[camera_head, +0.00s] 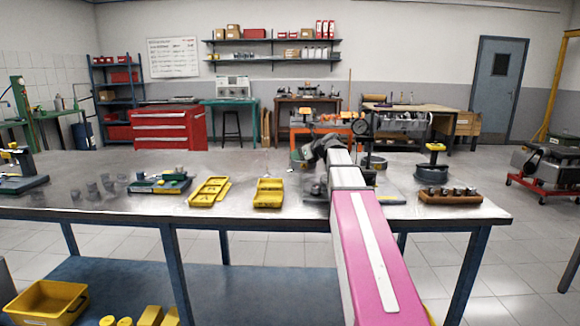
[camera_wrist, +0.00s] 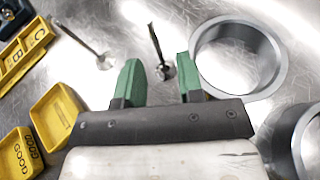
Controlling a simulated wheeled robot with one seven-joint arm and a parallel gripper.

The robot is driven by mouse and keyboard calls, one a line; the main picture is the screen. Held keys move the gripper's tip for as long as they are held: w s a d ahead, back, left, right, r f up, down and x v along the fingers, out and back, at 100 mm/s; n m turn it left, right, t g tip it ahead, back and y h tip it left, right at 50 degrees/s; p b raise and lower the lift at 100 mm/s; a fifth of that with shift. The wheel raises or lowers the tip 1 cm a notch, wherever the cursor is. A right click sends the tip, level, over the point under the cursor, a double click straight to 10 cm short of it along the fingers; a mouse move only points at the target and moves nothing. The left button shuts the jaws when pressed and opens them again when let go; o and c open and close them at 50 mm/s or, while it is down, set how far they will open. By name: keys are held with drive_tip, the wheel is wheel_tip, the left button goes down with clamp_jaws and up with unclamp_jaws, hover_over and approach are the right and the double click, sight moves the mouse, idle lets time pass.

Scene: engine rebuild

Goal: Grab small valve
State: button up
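My gripper (camera_wrist: 158,62) has two green fingers, spread apart with nothing gripped. In the wrist view a small valve with a dark stem (camera_wrist: 156,46) lies on the metal table; its round head is between and just beyond the fingertips, its stem pointing away. A second valve (camera_wrist: 85,45) with a lighter, longer-looking stem lies to the left, outside the fingers. In the head view my gripper (camera_head: 315,182) is low over the table, partly hidden by my arm; the valves cannot be made out there.
A metal ring (camera_wrist: 194,62) stands close beside the right finger, and another (camera_wrist: 297,150) is at lower right. Yellow trays (camera_wrist: 52,115) lie to the left. In the head view a wooden block with parts (camera_head: 450,198) sits on the table (camera_head: 480,210) at right.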

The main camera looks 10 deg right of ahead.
sight(290, 168)
drive_tip(key=x, duration=0.4)
drive_tip(key=shift+w+a+f, duration=0.15)
drive_tip(key=shift+a+f, duration=0.1)
clamp_jaws()
drive_tip(key=shift+r, duration=0.2)
